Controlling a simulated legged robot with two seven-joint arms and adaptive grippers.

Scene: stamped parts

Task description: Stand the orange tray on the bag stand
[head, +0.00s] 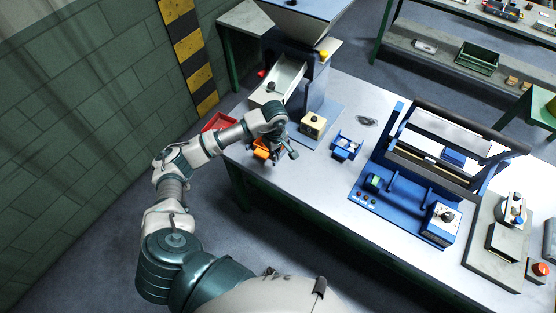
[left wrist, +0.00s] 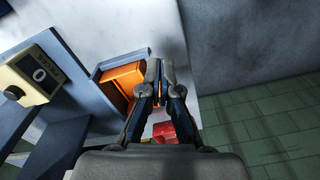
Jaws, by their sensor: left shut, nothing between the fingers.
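The orange tray (head: 261,149) is near the left front corner of the table, partly hidden by my left gripper. In the left wrist view the orange tray (left wrist: 122,82) shows just left of the fingers, beside a blue-grey edged piece (left wrist: 122,61); I cannot tell whether this piece is the bag stand. My left gripper (head: 286,154) is low over the table beside the tray. In the left wrist view its fingers (left wrist: 161,68) are together with nothing between them. I cannot tell whether they touch the tray. My right gripper is not in view.
A cream box with a knob (head: 313,124) stands on the blue machine base behind the gripper. A red bin (head: 219,122) is at the table's left edge. A small blue fixture (head: 346,148) and a large blue frame machine (head: 406,208) stand to the right.

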